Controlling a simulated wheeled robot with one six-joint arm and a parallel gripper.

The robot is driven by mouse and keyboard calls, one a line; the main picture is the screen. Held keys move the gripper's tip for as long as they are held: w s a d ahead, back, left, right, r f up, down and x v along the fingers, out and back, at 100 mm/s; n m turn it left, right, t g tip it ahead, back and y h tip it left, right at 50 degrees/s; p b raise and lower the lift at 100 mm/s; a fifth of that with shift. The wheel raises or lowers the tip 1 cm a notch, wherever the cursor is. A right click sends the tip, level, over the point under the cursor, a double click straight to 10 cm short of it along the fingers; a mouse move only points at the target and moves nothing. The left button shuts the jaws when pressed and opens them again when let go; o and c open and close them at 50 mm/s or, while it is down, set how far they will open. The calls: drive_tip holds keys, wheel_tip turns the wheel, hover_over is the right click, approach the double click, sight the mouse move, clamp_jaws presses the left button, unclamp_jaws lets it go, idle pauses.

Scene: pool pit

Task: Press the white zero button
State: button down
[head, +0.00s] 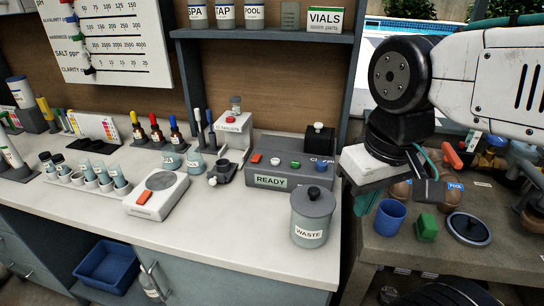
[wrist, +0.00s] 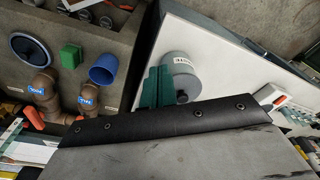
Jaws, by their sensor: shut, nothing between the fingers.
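The white zero button (head: 275,161) appears as a small white round button on top of the grey meter box (head: 270,181), whose display reads READY. It sits between a red button (head: 256,158) and a green button (head: 295,163), with a blue button (head: 321,165) further right. My gripper (head: 366,202) is shut and empty, right of the meter near the counter's right edge. Its teal fingers also show together in the wrist view (wrist: 156,87), beside the waste jar. I cannot make out the button in the wrist view.
The grey WASTE jar (head: 313,216) stands in front of the meter and shows in the wrist view (wrist: 182,72). A scale (head: 157,195) is left. A blue cup (head: 389,217) and green block (head: 427,227) lie right.

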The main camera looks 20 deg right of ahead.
drive_tip(key=r+m+t+h, duration=0.1)
drive_tip(key=t+h, duration=0.3)
drive_tip(key=h, duration=0.3)
hover_over(273, 162)
drive_tip(key=shift+r, duration=0.1)
drive_tip(key=shift+s, duration=0.1)
drive_tip(key=shift+f, duration=4.4)
drive_tip(key=shift+f, duration=0.15)
drive_tip(key=shift+f, duration=0.25)
